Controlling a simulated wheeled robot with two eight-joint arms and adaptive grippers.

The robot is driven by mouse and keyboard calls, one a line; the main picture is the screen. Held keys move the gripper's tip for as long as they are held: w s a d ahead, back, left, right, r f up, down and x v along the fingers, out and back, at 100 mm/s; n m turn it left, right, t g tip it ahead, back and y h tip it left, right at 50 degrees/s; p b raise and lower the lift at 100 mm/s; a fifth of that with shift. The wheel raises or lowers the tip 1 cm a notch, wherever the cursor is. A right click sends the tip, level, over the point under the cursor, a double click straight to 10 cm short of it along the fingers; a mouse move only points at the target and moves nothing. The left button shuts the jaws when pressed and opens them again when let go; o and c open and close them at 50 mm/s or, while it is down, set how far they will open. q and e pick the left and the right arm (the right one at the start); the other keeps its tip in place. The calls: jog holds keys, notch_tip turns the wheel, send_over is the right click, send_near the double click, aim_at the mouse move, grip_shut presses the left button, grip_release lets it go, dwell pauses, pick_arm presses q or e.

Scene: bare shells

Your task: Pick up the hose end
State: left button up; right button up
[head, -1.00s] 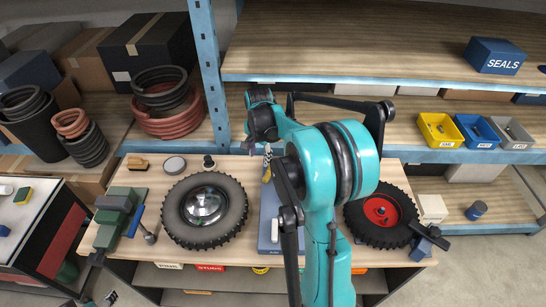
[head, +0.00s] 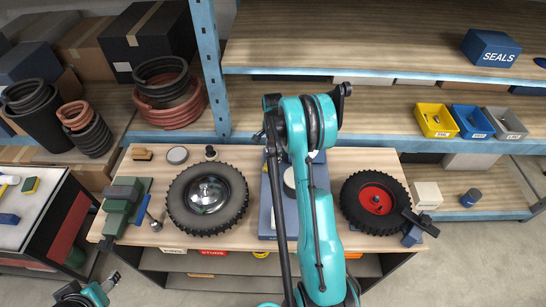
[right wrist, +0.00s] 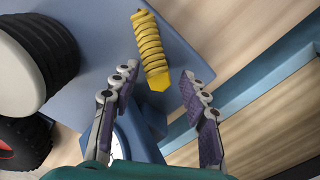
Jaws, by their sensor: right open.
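The likely hose end is a yellow ribbed piece (right wrist: 151,48) with a blunt yellow tip, in the right wrist view above a blue plate. My right gripper (right wrist: 159,76) is open, its two purple-padded fingers spread on either side of the tip, with nothing clamped between them. I cannot tell the exact depth gap. In the head view my teal right arm hides the yellow piece and most of that gripper. My left gripper (head: 112,280) shows small at the bottom left of the head view, away from the bench; its jaw state is unclear.
A blue plate (head: 266,215) lies mid-bench under my right arm. A blue shelf post (head: 209,70) rises behind. In the right wrist view a black-and-white cylinder (right wrist: 50,60) is close by.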

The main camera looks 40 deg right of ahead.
jog(key=shift+f, duration=0.2)
grip_shut()
jog(key=shift+r, duration=0.1)
